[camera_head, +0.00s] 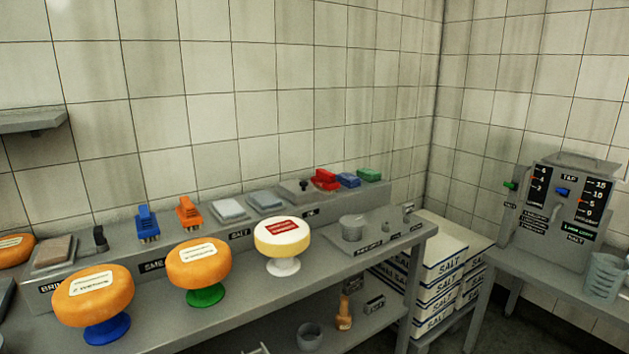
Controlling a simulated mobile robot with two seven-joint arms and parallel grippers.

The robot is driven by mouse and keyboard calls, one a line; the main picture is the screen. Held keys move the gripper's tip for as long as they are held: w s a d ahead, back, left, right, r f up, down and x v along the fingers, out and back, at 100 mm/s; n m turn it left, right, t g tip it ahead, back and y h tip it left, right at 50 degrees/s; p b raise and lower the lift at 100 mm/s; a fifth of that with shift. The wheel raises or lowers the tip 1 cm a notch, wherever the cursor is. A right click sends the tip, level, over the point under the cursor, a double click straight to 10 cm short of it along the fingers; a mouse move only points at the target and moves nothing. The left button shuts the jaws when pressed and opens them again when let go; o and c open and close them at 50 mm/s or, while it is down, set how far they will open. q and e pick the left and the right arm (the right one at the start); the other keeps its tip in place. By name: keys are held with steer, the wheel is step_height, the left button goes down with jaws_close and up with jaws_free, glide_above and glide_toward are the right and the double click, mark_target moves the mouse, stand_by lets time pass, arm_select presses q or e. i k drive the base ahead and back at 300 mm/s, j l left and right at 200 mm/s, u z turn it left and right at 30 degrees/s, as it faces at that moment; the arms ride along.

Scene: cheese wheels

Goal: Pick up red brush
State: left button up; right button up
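A red brush-like block (325,178) sits on the raised back ledge, toward its right end. It is small in the view, and I cannot make out bristles. A blue block (348,180) and a green block (369,175) lie in a row to its right. A small dark knob (304,185) stands just to its left. A blue brush (147,222) and an orange brush (189,212) stand further left on the same ledge with bristles down. Neither of my grippers is in view.
Orange cheese wheels on blue (93,295) and green (199,265) stands and a pale wheel (282,237) line the counter front. A metal cup (353,227) stands right of them. Salt boxes (438,267) are stacked beyond the counter's right end, before a dispenser (555,215).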

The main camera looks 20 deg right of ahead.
mark_target(324, 180)
steer(key=i+l+u, duration=0.1)
steer(key=l, duration=0.3)
steer(key=i+l+u, duration=0.1)
steer(key=l, duration=0.35)
steer(key=i+l+u, duration=0.1)
steer(key=l, duration=0.35)
steer(key=i+l+u, duration=0.1)
steer(key=l, duration=0.35)
steer(key=i+l, duration=0.1)
steer(key=l, duration=0.35)
steer(key=i+l, duration=0.1)
steer(key=l, duration=0.35)
steer(key=i+l, duration=0.1)
steer(key=l, duration=0.3)
steer(key=i+l, duration=0.1)
steer(key=l, duration=0.35)
steer(key=i+u, duration=0.05)
